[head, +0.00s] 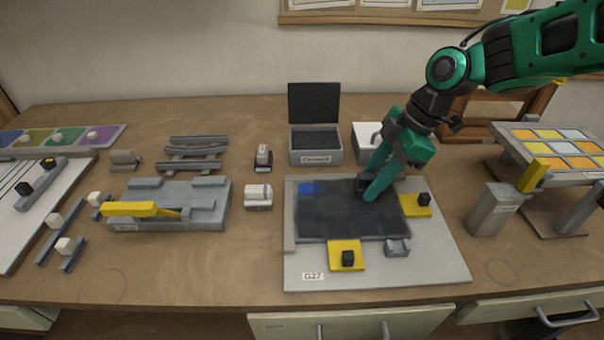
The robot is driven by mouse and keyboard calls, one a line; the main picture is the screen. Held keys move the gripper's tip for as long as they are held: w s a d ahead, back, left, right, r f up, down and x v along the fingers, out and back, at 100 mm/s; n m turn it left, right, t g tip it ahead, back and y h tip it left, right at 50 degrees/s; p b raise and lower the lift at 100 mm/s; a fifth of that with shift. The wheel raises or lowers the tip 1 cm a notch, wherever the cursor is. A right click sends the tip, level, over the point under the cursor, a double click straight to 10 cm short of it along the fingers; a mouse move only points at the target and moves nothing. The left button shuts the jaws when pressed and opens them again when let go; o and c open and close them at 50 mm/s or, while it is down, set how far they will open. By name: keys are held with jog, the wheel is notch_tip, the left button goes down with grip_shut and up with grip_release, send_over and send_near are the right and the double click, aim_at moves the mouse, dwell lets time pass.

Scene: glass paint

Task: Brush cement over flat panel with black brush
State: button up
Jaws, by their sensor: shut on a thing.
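The flat panel (335,216) lies on a light grey board (440,262) marked G27, in the middle right of the head view. Most of its face is dark grey. A bright blue patch (308,187) shows at its far left corner. My gripper (368,192) points down over the panel's far right part and is shut on the black brush (362,184). Only a small dark part of the brush shows, and the fingers hide the rest. It seems to be at the panel's surface, but I cannot tell whether it touches.
Yellow clamps with black knobs sit at the panel's right (414,210) and front (346,262). A grey box (316,157) with its dark lid raised stands behind the board. A grey fixture with a yellow handle (140,209) stands left. A grey holder (492,213) stands right.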

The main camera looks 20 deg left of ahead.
jog(key=shift+d, duration=0.15)
jog(key=shift+w+d, duration=0.3)
jog(key=shift+d, duration=0.4)
jog(key=v, duration=0.2)
jog(key=shift+d+r, duration=0.15)
jog(key=shift+r, duration=0.2)
jog(key=shift+w+d+r, duration=0.1)
jog(key=shift+r, duration=2.75)
